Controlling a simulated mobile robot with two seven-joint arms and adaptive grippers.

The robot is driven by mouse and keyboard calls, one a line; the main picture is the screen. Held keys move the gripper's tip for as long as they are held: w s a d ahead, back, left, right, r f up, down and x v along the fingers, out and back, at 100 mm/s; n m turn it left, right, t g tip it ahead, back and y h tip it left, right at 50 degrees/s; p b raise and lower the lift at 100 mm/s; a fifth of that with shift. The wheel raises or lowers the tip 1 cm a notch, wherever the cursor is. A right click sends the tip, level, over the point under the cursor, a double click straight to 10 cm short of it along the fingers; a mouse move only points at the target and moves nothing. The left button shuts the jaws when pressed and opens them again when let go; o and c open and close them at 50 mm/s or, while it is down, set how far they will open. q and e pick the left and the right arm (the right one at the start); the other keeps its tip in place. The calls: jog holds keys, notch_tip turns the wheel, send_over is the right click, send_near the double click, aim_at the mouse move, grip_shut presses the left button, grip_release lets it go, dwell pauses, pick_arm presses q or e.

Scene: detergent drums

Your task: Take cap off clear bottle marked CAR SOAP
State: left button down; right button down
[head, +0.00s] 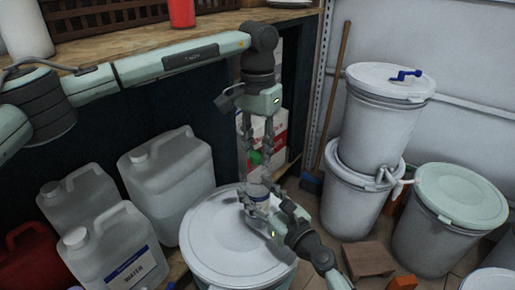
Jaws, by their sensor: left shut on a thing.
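A small clear bottle (256,177) with a green cap (255,158) stands upright on the pale lid of a large drum (225,235). Its label shows only in part and is too small to read. My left gripper (256,155) comes down from above and is shut on the green cap, which is at the bottle's top. My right gripper (262,197) reaches in from the lower right, its fingers at the lower part of the bottle. I cannot tell whether they are closed on it.
Several translucent jugs stand at left, one marked WATER (115,250). Two stacked white drums (385,105) and a green-lidded drum (450,225) stand at right. A broom (335,100) leans behind. A wooden shelf (130,40) runs along the upper left.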

pick_arm(q)
jog(key=n, duration=1.4)
jog(key=shift+n, duration=0.3)
jog(key=n, duration=0.7)
jog(key=shift+r, duration=0.1)
jog(key=n, duration=0.5)
jog(key=shift+n, duration=0.3)
jog(key=n, duration=1.9)
jog(key=shift+n, duration=0.4)
jog(key=n, duration=0.7)
jog(key=shift+r, duration=0.1)
